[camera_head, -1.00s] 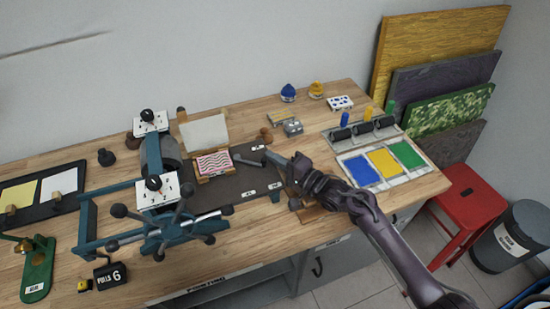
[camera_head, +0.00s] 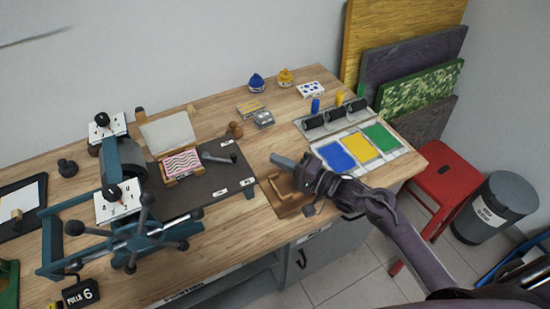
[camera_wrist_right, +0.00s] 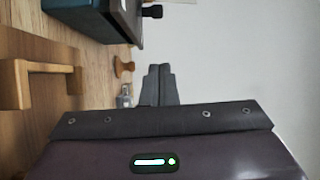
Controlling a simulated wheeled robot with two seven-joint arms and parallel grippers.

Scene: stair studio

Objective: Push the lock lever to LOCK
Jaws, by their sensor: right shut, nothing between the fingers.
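The lock lever (camera_head: 220,158) is a short dark handle on the dark press bed (camera_head: 195,200), beside the striped print. It lies pointing right, between a small white label at the back (camera_head: 227,142) and other labels at the front right (camera_head: 247,182). The label words are too small to read. My right gripper (camera_head: 280,160) is shut and empty, above the bench to the right of the lever and apart from it. Its closed grey fingers show in the right wrist view (camera_wrist_right: 158,84). My left gripper is not in view.
A wooden holder with a raised handle (camera_head: 285,190) stands just below my right gripper; the handle shows in the right wrist view (camera_wrist_right: 35,80). A wooden knob (camera_head: 235,129) stands behind the bed. The ink tray (camera_head: 360,150) is to the right; the press wheel (camera_head: 145,235) is at front left.

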